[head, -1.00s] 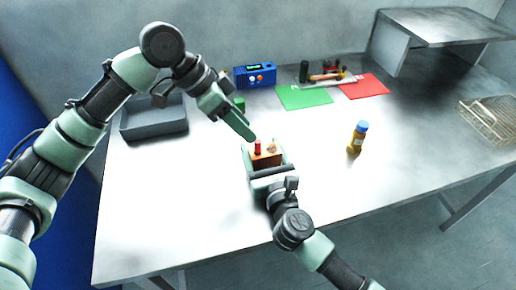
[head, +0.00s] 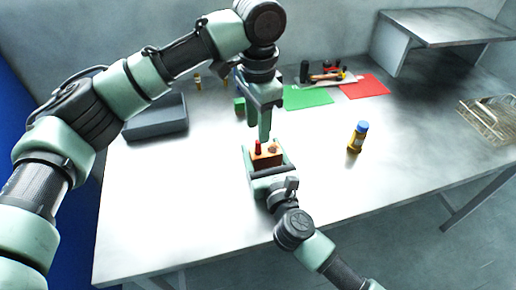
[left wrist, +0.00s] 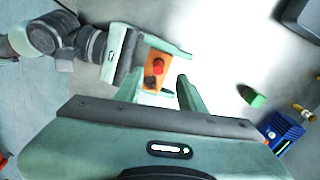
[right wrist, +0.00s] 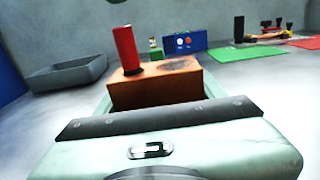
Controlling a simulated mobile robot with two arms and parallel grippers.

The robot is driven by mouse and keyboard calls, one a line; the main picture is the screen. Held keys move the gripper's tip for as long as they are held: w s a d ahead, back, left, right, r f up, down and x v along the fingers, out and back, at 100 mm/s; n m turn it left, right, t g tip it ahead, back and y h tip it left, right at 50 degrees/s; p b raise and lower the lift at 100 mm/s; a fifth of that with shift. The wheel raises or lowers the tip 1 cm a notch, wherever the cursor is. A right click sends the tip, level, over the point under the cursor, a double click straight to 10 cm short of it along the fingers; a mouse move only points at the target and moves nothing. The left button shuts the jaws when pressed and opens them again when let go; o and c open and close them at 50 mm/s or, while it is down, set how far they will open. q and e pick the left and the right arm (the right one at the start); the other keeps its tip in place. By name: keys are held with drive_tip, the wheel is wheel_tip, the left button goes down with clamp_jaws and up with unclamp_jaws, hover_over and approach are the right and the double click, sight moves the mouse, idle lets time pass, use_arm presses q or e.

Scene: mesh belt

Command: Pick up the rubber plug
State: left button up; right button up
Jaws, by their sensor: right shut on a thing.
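The red rubber plug (head: 258,147) stands upright on top of an orange-brown block (head: 268,161). In the right wrist view the plug (right wrist: 127,48) stands at the block's left, beside a dark round spot on the block's top. My right gripper (head: 267,166) is shut on the block and holds it above the table. My left gripper (head: 259,128) points down just above the block, open and empty. In the left wrist view the plug (left wrist: 158,66) and the dark spot show between and beyond its parted fingers; the plug is apart from them.
A grey tray (head: 155,127) stands at the back left. A green block (head: 239,104), a green mat (head: 308,97) and a red mat (head: 363,87) with tools nearby lie at the back. A blue-capped bottle (head: 357,138) stands right of my grippers. The table front is clear.

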sight(258, 150)
use_arm(q)
drive_tip(key=shift+s+f, duration=0.2)
drive_tip(key=shift+f, duration=2.5)
clamp_jaws()
